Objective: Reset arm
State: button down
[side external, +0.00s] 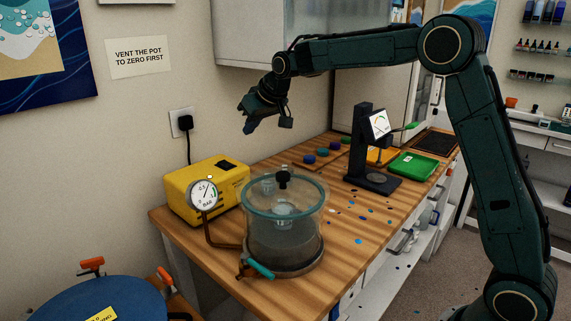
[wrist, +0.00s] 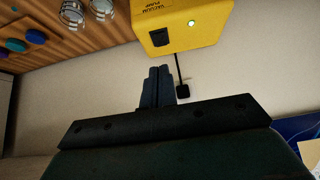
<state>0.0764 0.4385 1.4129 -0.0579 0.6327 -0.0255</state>
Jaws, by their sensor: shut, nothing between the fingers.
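My gripper (side external: 249,126) hangs in the air above the back of the wooden bench, near the wall and above the yellow vacuum pump. In the wrist view my gripper (wrist: 159,72) shows its two dark fingers together, with nothing between them. My dark green arm reaches in from the right, its forearm roughly level. The gripper touches nothing that I can see.
The yellow pump (side external: 202,178) with a round gauge (side external: 203,194) sits at the bench's left. A clear pot (side external: 284,235) stands in front. A black stand (side external: 361,150), green tray (side external: 412,165) and colored pucks (side external: 322,152) are farther back. A wall cabinet (side external: 250,35) hangs close above my gripper.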

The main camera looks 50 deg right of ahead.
jog(key=s+a+r+g, duration=0.1)
jog(key=s+r, duration=0.2)
jog(key=s, duration=0.8)
jog(key=s+a+r, duration=0.2)
jog(key=s+r, duration=0.1)
jog(key=s, duration=0.8)
jog(key=s+f, duration=0.4)
jog(key=s, duration=0.6)
jog(key=s+f+g, duration=0.1)
jog(key=s+f, duration=0.2)
jog(key=s, duration=0.8)
jog(key=shift+s+a+f, duration=0.2)
jog(key=shift+s+f, duration=0.05)
jog(key=shift+f, duration=0.15)
